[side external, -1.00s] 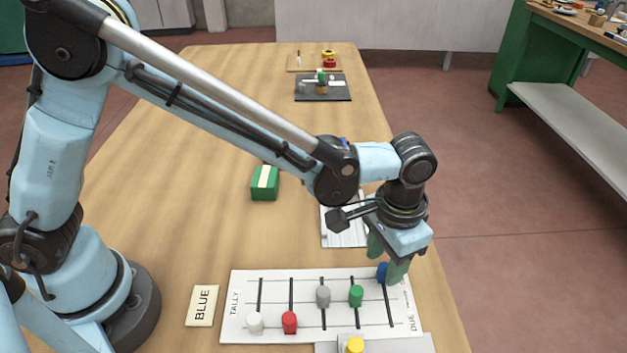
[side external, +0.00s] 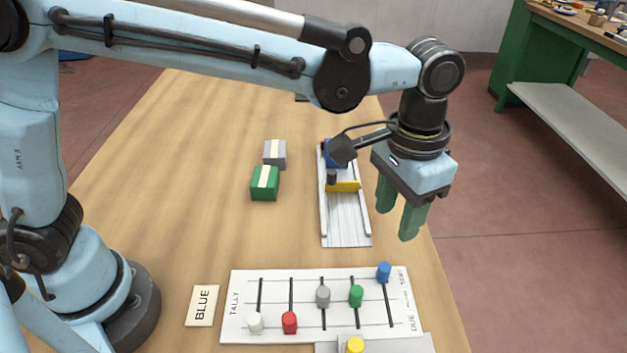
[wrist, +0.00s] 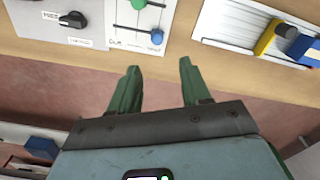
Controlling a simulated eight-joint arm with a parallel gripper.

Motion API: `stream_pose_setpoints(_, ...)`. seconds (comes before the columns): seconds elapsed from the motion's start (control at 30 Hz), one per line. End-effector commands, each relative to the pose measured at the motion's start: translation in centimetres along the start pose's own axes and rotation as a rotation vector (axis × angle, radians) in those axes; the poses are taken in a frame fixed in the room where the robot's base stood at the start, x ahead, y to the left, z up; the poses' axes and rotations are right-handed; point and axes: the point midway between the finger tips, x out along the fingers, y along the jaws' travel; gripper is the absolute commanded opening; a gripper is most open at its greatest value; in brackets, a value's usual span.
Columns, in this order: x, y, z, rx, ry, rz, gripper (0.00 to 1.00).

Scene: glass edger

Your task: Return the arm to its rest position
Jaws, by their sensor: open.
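My gripper (side external: 398,212) is open and empty, with two green fingers pointing down. It hangs in the air above the table's right edge, behind and above the tally board (side external: 238,310). In the wrist view my gripper (wrist: 160,82) also shows its fingers apart with nothing between them. The blue peg (side external: 384,272) stands at the far end of the rightmost slot and is apart from the fingers. The red peg (side external: 289,322), white peg (side external: 255,322), grey peg (side external: 323,296) and green peg (side external: 356,295) stand in the other slots.
A BLUE card (side external: 202,306) lies left of the board. A white rail tray (side external: 345,228) holds blue and yellow blocks (side external: 343,186). Green (side external: 265,183) and grey (side external: 275,153) blocks sit left of it. The left table area is clear.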

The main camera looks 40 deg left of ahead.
Motion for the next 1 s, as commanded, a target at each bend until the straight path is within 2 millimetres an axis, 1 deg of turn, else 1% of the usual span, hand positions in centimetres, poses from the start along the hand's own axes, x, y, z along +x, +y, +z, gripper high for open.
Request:
stream_pose_setpoints(0.17, -0.2, -0.5, 0.1, -0.007, 0.008, 0.002, 0.47)
stream_pose_setpoints(0.27, -0.8, -2.1, 0.6, -0.03, 0.038, 0.008, 0.47)
stream_pose_setpoints(0.37, -1.6, -4.9, 1.6, -0.067, 0.092, 0.016, 0.47)
stream_pose_setpoints(0.5, -2.6, -9.1, 3.7, -0.129, 0.189, 0.021, 0.47)
stream_pose_setpoints(0.57, -2.9, -10.8, 4.8, -0.155, 0.232, 0.018, 0.47)
stream_pose_setpoints(0.7, -3.0, -14.3, 7.5, -0.215, 0.331, 0.003, 0.47)
stream_pose_setpoints(0.9, -2.2, -18.4, 11.7, -0.298, 0.467, -0.042, 0.47)
stream_pose_setpoints(1.0, -1.6, -19.8, 13.4, -0.333, 0.525, -0.069, 0.47)
